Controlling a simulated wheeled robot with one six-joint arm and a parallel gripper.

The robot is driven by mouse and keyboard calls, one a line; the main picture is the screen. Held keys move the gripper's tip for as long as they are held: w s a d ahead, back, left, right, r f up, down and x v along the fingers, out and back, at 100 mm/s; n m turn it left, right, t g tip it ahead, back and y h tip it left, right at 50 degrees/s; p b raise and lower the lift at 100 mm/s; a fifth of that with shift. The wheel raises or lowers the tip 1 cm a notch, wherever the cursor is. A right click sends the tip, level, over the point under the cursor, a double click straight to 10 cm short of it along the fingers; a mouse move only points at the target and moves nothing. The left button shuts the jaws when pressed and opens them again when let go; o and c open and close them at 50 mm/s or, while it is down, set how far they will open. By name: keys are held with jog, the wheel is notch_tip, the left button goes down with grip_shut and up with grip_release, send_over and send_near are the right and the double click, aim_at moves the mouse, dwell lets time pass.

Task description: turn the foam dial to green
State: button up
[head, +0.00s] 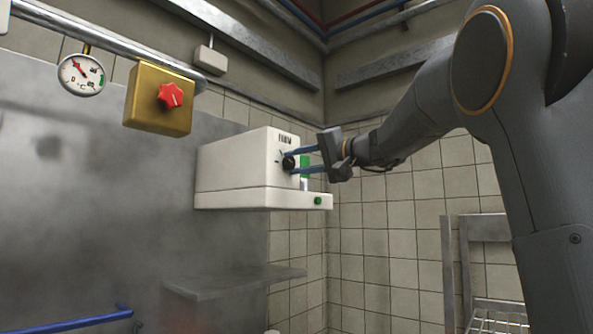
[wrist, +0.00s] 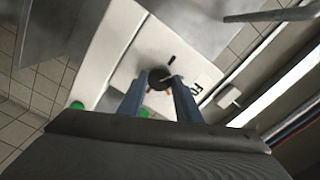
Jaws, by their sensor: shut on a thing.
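The foam dial (head: 289,162) is a black round knob on the front of a white wall-mounted box (head: 235,165). Dark lettering stands above it and a green patch (head: 305,162) lies to its right. My gripper (head: 296,160) reaches in from the right with its two blue fingers around the dial, shut on it. In the wrist view the dial (wrist: 158,79) sits between the fingertips of my gripper (wrist: 159,82). A light pointer mark shows on the dial, and a dark mark lies beside it on the panel. The pointer does not appear to be on green.
A green button (head: 318,201) is on the box's lower right front. A brass box with a red star knob (head: 171,95) and a round gauge (head: 82,75) hang on a pipe at left. A metal shelf (head: 235,282) is below. A wire rack (head: 497,318) stands at lower right.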

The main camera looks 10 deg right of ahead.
jog(key=m, duration=0.6)
jog(key=shift+b, duration=0.35)
dwell(0.4)
jog(key=o, duration=1.1)
jog(key=shift+c, duration=0.2)
jog(key=b+v, duration=0.2)
jog(key=v, duration=0.6)
